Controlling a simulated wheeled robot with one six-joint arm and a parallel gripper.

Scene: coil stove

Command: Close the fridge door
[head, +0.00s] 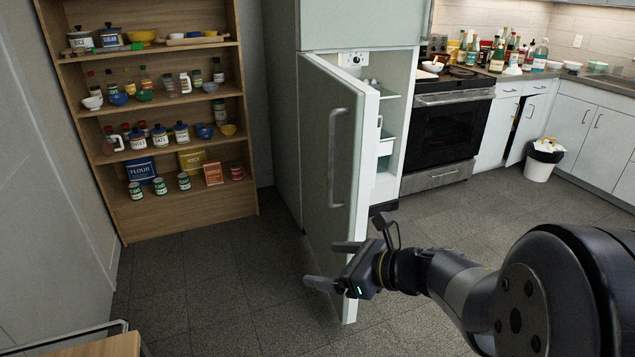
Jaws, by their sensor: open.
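The fridge (289,120) stands in the middle of the head view, pale green. Its lower door (336,220) is swung well open toward me, with its outer face and long vertical handle (339,157) turned to the left. Part of the inside (391,104) shows to the right of the door, with shelves and a control knob near the top. My gripper (327,265) is open and empty, low in front of the door's lower part, and hides some of it. I cannot tell whether it touches the door.
A wooden shelf (165,222) with jars, bowls and boxes stands at the left. A stove (444,136), a counter crowded with bottles and a white bin (541,166) are at the right. A wooden surface (95,345) shows at the bottom left. The floor between is clear.

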